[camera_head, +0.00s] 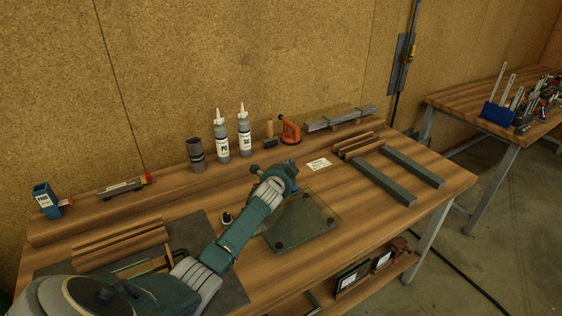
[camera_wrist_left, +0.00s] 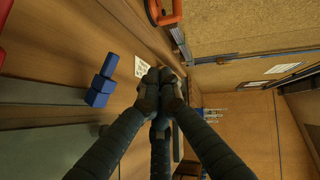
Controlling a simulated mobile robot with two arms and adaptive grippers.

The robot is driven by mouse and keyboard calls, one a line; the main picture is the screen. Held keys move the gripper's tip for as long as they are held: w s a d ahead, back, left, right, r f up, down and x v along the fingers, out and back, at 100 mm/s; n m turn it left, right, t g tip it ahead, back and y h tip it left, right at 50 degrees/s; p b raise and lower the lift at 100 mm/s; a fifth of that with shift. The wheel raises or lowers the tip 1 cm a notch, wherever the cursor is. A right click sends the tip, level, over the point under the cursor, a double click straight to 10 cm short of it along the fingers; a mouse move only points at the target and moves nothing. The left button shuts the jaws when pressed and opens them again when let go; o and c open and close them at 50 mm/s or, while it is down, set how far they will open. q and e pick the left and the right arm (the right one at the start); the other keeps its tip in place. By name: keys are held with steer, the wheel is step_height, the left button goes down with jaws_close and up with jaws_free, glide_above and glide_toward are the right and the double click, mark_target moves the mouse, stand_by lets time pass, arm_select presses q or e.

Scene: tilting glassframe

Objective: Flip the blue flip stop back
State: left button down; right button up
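The blue flip stop, a stepped group of small blue blocks (camera_wrist_left: 102,82), shows left of centre in the left wrist view at the end of a grey strip (camera_wrist_left: 40,92). My left gripper (camera_wrist_left: 160,90) is in the middle of that view, its dark fingertips together with nothing visible between them, apart from the blue blocks. In the head view my left gripper (camera_head: 289,170) is over the bench behind a glass plate (camera_head: 302,222). A small blue patch there is mostly hidden by the gripper. My right gripper is not in view.
On the wooden bench stand two bottles (camera_head: 222,138), a dark cup (camera_head: 195,155) and an orange clamp tool (camera_head: 290,130) along the back. Grey bars (camera_head: 412,166) lie right, wood strips (camera_head: 122,243) left. A white label (camera_head: 318,164) lies right of the gripper.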

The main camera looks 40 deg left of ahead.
arm_select(q)
steer(key=s+r, duration=0.5)
steer(key=s, duration=0.2)
steer(key=shift+s+d+r, duration=0.15)
steer(key=shift+s+r, duration=0.1)
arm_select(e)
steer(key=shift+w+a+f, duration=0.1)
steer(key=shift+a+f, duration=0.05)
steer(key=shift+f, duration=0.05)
